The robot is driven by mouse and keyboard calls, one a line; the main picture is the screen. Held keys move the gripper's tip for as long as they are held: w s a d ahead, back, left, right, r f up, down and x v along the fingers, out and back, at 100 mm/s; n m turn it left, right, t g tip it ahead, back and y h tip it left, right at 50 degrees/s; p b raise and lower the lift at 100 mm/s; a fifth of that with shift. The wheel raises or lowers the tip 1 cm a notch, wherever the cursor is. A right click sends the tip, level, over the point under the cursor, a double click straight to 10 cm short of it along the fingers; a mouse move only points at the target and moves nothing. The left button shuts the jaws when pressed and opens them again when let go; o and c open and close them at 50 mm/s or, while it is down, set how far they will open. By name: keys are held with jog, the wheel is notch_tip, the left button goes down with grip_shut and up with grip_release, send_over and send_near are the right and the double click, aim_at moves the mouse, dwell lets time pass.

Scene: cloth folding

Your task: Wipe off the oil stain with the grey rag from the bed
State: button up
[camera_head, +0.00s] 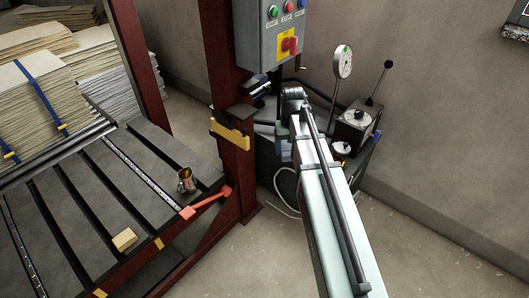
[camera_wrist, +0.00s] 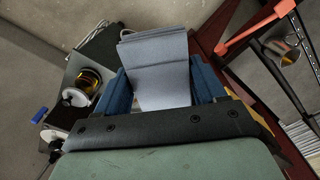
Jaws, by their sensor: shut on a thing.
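My gripper (camera_wrist: 163,88) has blue fingers on both sides of the folded grey rag (camera_wrist: 158,72) in the wrist view and is shut on it. The rag sticks out beyond the fingertips. In the head view my gripper's end (camera_head: 284,132) is small and partly hidden by my arm, beside the machine cabinet and right of the press post. The bed (camera_head: 88,196), dark with long slats, lies at the left, well apart from my gripper. I cannot make out an oil stain on it.
A metal mug (camera_head: 186,181) and a wooden block (camera_head: 124,239) stand on the bed. A red bar (camera_head: 206,202) juts at its right edge. The red post (camera_head: 224,90) and control box (camera_head: 272,40) stand between bed and arm. A gauge (camera_head: 342,62) rises behind.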

jog(key=w+d+f+n, duration=0.4)
jog(key=w+f+n, duration=0.2)
jog(key=w, duration=0.3)
jog(key=w+d+f+n, duration=0.4)
jog(key=w+f+n, duration=0.2)
jog(key=w, duration=0.2)
jog(key=w+d+f+n, duration=0.4)
jog(key=w+f+n, duration=0.15)
jog(key=w, duration=0.35)
jog(key=shift+d+f, duration=0.1)
jog(key=shift+f, duration=3.7)
jog(key=shift+w+d+f, duration=0.2)
jog(key=shift+w+d, duration=0.3)
jog(key=shift+w, duration=0.1)
jog(key=shift+w+d+f, duration=0.15)
jog(key=shift+w+d, duration=0.35)
jog(key=shift+w, duration=0.05)
jog(key=shift+c, duration=0.4)
jog(key=shift+w+d, duration=2.5)
jog(key=shift+d, duration=0.05)
jog(key=shift+s+a, duration=3.6)
jog(key=shift+s, duration=0.1)
notch_tip(320, 180, up, 8)
